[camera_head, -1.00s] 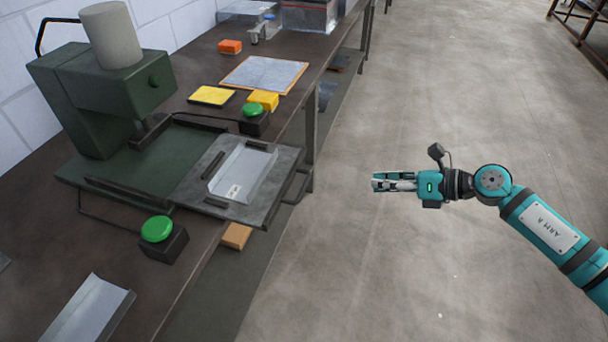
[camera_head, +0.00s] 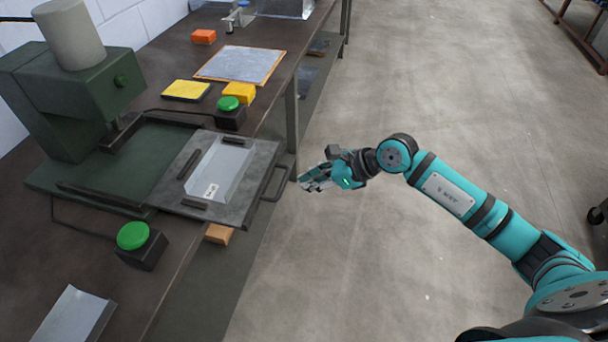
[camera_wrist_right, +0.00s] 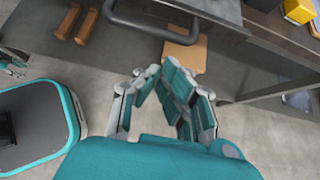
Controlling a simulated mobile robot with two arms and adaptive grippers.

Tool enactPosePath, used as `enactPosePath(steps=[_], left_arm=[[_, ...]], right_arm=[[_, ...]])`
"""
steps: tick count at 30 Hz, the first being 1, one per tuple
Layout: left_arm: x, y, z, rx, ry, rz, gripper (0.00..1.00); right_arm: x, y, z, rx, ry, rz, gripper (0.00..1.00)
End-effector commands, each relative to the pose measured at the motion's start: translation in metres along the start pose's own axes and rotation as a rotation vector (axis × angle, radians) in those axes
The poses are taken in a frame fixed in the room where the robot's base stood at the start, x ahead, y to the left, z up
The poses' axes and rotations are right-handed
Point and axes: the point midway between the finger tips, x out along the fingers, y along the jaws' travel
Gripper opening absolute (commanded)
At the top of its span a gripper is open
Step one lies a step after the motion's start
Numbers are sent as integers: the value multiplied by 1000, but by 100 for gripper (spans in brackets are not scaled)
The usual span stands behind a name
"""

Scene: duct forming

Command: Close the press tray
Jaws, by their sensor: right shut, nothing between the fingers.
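The press tray (camera_head: 257,163) is a flat grey plate pulled out to the right from the green press (camera_head: 75,95). Its front edge reaches past the bench edge and carries a dark bar handle (camera_head: 274,184). A bent sheet-metal piece (camera_head: 222,172) lies on the tray between dark stops. My right gripper (camera_head: 308,179) is shut and empty, just right of the handle and apart from it. In the right wrist view the gripper (camera_wrist_right: 162,78) points toward the handle (camera_wrist_right: 165,32). My left gripper is not in view.
Two green buttons on black boxes flank the tray, one in front (camera_head: 133,236) and one behind (camera_head: 228,104). Another bent metal piece (camera_head: 75,318) lies on the bench at the front. An orange-brown block (camera_head: 218,233) shows below the tray.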

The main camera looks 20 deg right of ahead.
Motion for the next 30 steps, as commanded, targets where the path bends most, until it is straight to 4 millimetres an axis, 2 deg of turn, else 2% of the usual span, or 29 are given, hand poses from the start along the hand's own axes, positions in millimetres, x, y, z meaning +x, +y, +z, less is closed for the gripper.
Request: enactPosePath(steps=[1,6,20,26,30], left_arm=[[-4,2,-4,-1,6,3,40],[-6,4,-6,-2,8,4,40],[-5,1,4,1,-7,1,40],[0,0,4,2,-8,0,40],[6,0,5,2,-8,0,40]], right_arm=[[3,0,6,2,-1,1,0],[10,0,12,3,0,1,0],[13,0,13,3,1,1,0],[30,0,27,1,-2,1,0],[52,1,47,-1,-7,2,0]])
